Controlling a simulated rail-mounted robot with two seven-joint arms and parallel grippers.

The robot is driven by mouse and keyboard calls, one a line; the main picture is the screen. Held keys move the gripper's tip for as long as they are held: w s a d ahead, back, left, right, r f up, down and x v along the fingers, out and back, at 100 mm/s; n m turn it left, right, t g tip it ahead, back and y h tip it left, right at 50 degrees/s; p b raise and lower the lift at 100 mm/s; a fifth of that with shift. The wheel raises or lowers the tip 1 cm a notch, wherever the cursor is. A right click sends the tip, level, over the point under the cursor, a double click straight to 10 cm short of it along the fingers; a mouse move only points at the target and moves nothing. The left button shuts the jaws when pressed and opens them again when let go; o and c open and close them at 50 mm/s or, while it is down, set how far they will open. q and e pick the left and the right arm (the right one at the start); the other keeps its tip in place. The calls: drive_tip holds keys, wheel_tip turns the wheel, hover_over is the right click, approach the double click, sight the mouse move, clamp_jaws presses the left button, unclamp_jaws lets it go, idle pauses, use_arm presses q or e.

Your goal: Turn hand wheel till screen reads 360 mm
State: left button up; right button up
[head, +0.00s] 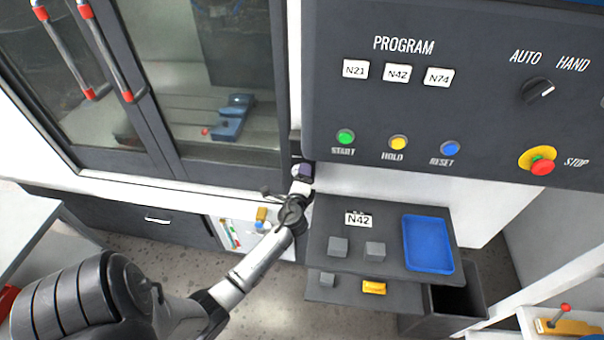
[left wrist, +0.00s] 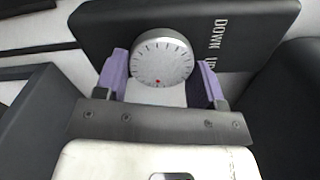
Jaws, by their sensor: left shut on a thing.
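The hand wheel (left wrist: 162,62) is a round grey dial with black tick marks and a red dot near its lower edge in the left wrist view. It sits on a dark panel (left wrist: 262,18) lettered DOWN and UP. My left gripper (head: 303,172) is at the left edge of the control panel in the head view. In the left wrist view its purple fingers are shut on the wheel's two sides. The wheel is mostly hidden by the gripper in the head view. No screen with a millimetre reading is in view. My right gripper is not in view.
The control panel (head: 450,75) has START, HOLD, RESET and STOP buttons. Below it a dark shelf (head: 385,262) holds grey blocks (head: 338,246), a N42 label and a blue tray (head: 428,244). Glass machine doors (head: 215,80) with red-and-grey handles stand at the left.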

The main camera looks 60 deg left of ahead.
use_arm(q)
drive_tip(key=shift+m+p, duration=0.95)
drive_tip(key=shift+m, duration=1.35)
drive_tip(key=shift+f, duration=0.1)
drive_tip(key=o, duration=0.9)
drive_tip(key=b+v, duration=0.1)
drive_tip(key=v, duration=1.2)
drive_tip(key=shift+s+d, duration=0.25)
drive_tip(key=shift+d, duration=0.05)
